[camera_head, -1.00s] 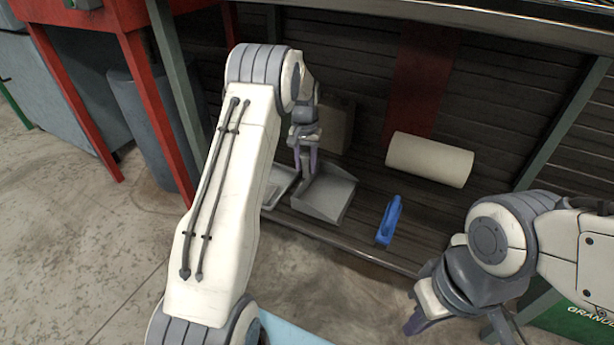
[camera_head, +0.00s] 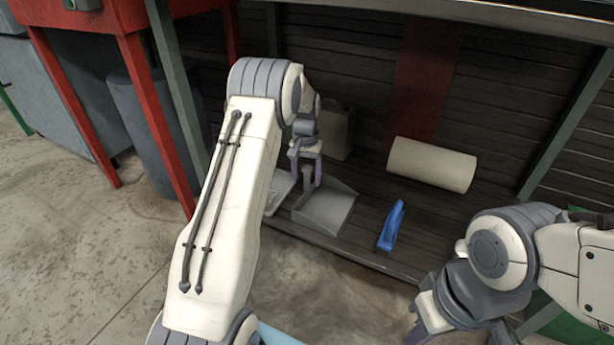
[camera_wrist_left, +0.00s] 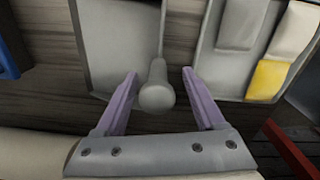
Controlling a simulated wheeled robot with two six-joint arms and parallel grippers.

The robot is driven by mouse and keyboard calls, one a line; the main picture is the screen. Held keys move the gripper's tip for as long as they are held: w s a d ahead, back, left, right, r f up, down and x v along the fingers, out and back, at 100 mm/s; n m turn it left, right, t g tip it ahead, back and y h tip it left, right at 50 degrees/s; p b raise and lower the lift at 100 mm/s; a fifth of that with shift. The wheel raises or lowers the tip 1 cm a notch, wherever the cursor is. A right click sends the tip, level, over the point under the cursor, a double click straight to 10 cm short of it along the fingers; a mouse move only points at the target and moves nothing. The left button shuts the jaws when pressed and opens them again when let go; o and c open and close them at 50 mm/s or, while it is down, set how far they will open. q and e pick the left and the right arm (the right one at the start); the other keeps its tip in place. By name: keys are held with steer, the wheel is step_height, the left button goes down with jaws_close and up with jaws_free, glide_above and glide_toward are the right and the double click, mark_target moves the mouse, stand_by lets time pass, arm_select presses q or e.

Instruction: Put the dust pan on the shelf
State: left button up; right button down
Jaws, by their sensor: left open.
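The grey dust pan (camera_head: 324,208) lies on the low dark wooden shelf (camera_head: 365,230) under the bench. My left gripper (camera_head: 306,174) is over the pan's back end, with its fingers pointing down. In the left wrist view the open purple fingers (camera_wrist_left: 160,95) stand on both sides of the dust pan's rounded handle (camera_wrist_left: 157,92), with a gap on each side. The pan's body (camera_wrist_left: 112,40) shows beyond the handle. My right gripper (camera_head: 425,335) is at the bottom right, partly cut off by the frame, away from the pan.
A grey tray-like item (camera_head: 278,190) lies close to the pan's left; it holds a yellow-ended piece (camera_wrist_left: 270,78) in the wrist view. A blue tool (camera_head: 391,226) and a cream roll (camera_head: 431,164) lie to the right. Green posts and red legs (camera_head: 160,140) flank the shelf.

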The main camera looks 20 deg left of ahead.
mark_target(306, 166)
arm_select(q)
step_height(306, 166, up, 7)
steer(key=p, duration=0.4)
steer(key=shift+p, duration=0.3)
